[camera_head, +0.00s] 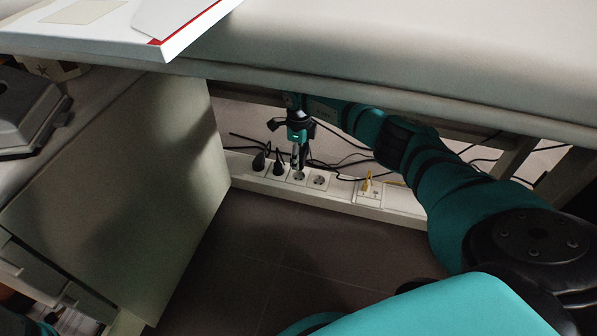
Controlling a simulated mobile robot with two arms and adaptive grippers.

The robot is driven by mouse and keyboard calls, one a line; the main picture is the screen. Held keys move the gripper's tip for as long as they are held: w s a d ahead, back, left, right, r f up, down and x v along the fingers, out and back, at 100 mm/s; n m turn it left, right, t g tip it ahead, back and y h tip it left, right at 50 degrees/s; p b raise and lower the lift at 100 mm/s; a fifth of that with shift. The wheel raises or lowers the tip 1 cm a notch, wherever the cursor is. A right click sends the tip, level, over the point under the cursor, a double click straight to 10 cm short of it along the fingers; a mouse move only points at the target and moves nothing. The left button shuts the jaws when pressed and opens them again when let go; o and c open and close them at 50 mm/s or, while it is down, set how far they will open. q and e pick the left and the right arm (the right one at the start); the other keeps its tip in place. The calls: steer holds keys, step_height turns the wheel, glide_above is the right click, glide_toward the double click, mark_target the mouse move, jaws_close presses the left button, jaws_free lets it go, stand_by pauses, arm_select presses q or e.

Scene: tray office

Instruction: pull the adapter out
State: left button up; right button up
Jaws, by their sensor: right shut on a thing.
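My right arm reaches in from the right under the desk, down to the white socket strip (340,196) along the floor. My right gripper (298,168) is at the strip, between the black plugs on its left and an empty socket (320,181) on its right. It is shut on a small dark thing at a socket, which looks like the adapter. The fingers hide most of it, and I cannot tell whether it is still seated. My left gripper is not in view.
Two black plugs (259,160) (279,165) sit in neighbouring sockets. The desk edge (400,95) hangs above my arm. A cabinet (120,180) stands left; the floor (290,255) in front is clear.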

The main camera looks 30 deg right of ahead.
steer(key=shift+r+p, duration=1.4)
steer(key=shift+r, duration=0.15)
